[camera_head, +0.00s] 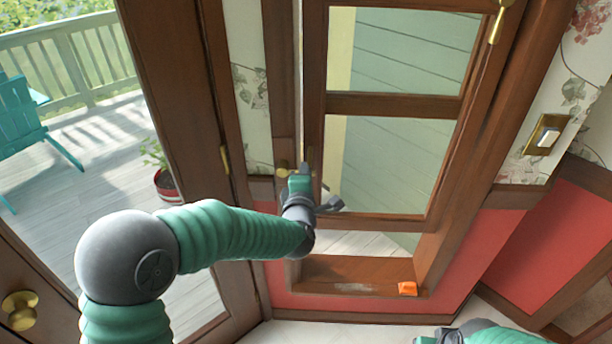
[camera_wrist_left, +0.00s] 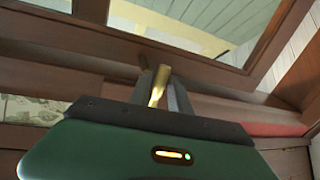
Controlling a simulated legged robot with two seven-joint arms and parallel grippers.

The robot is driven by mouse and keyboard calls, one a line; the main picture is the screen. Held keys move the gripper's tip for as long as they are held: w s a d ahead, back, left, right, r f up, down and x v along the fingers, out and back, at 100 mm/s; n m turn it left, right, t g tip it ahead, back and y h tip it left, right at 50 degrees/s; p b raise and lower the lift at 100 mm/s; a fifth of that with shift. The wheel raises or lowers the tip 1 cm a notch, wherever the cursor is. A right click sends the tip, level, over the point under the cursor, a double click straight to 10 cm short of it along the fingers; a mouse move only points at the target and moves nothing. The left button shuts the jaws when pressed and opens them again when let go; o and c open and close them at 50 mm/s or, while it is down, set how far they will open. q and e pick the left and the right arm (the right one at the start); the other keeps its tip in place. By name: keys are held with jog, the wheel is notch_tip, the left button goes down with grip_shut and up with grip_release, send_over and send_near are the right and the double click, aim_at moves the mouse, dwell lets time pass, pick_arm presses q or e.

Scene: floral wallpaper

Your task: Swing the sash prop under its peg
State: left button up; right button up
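The brown wooden sash (camera_head: 390,104) with two glass panes stands in its frame above an open gap at the sill. A slim brass piece, seemingly the sash prop (camera_wrist_left: 158,86), rises between my left gripper's fingers in the left wrist view. My left gripper (camera_head: 305,172) is at the sash's left edge, its fingers close together on that piece. A brass fitting (camera_head: 283,169), perhaps the peg, shows just left of the gripper; the gripper partly hides this area. My right gripper (camera_head: 452,337) shows only partly at the bottom edge, its fingers not clear.
Another brass bar (camera_head: 501,22) is at the sash's upper right. An orange block (camera_head: 407,288) lies at the right of the sill (camera_head: 340,273). A glazed door with a brass knob (camera_head: 19,311) is at left. A light switch (camera_head: 546,136) is on the right wall.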

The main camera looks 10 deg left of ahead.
pick_arm(q)
jog(key=o, duration=0.4)
jog(key=shift+a+r, duration=0.1)
jog(key=shift+r, duration=0.2)
jog(key=shift+f, duration=0.1)
jog(key=p+v, duration=0.1)
jog(key=v, duration=1.5)
jog(key=shift+s, duration=0.4)
